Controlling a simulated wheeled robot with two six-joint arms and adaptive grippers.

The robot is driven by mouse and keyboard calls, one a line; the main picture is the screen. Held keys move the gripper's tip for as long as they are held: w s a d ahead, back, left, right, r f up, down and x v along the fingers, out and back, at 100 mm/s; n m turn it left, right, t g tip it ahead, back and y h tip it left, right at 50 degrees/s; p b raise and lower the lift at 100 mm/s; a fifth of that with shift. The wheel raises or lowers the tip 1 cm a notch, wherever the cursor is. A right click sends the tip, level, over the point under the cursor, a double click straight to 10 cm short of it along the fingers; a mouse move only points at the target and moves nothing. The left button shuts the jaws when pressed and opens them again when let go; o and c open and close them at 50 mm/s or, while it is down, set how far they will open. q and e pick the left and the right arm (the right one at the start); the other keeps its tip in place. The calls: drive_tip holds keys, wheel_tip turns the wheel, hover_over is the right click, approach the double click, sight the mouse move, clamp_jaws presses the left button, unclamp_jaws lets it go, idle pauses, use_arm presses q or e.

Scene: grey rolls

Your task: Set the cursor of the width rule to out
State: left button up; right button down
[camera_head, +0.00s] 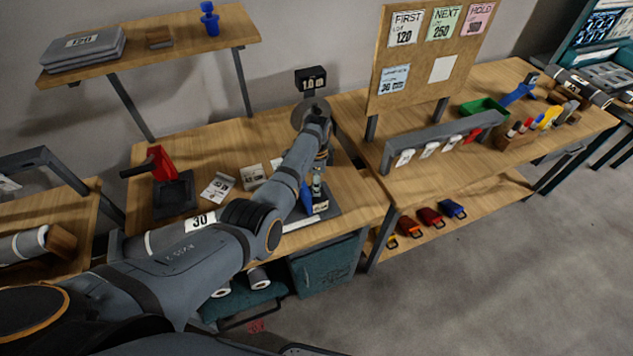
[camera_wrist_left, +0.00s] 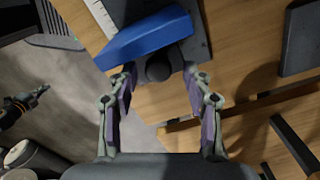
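The width rule shows as a pale strip (camera_head: 300,223) along the front of the bench; part of it shows in the left wrist view (camera_wrist_left: 101,17). A blue block with a black round knob (camera_wrist_left: 158,68), which looks like the cursor, lies on a dark plate beside it; the blue part (camera_wrist_left: 147,38) is slanted in that view. My left gripper (camera_head: 318,184) is over the dark plate. In the left wrist view its fingers (camera_wrist_left: 159,82) are apart, one on each side of the knob, with gaps showing. What seems to be my right gripper (camera_wrist_left: 38,95) is small at the left edge, away from the bench.
A roll marked 30 (camera_head: 200,222) lies at the bench front, partly behind my left arm. A small display (camera_head: 311,81) is behind. A notice board (camera_head: 425,60) stands right.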

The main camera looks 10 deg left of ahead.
use_arm(q)
wheel_tip(320, 180, up, 12)
idle(0.5)
drive_tip(key=shift+f, duration=0.1)
